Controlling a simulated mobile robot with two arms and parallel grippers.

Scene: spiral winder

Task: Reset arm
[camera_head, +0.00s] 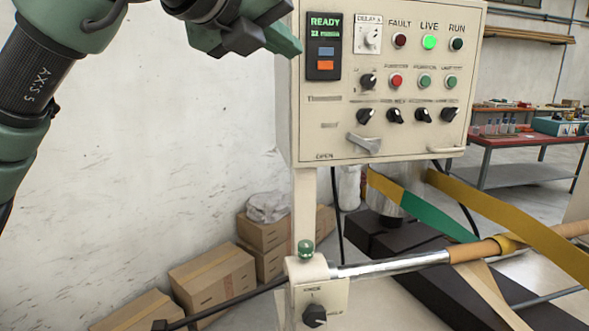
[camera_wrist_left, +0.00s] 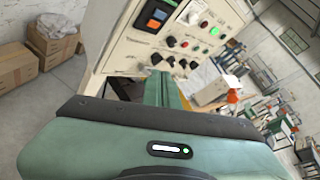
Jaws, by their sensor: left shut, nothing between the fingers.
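My left gripper (camera_head: 288,42) is shut and empty. In the head view it comes in from the top left, and its fingertips overlap the upper left edge of the cream control box (camera_head: 330,135). I cannot tell whether it touches the box. In the left wrist view the green fingers (camera_wrist_left: 163,88) lie together and point toward the lower part of the control box (camera_wrist_left: 128,52). The box carries a display (camera_head: 324,47) reading READY, a lit green LIVE lamp (camera_head: 429,42), several knobs and a grey lever (camera_head: 364,144). My right gripper is not in view.
Below the box stands a post with a small knob unit (camera_head: 318,292) and a metal shaft (camera_head: 390,265) running right. Yellow-green strips (camera_head: 440,222) cross there. Cardboard boxes (camera_head: 212,275) sit by the wall. A red-topped table (camera_head: 525,137) stands behind right.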

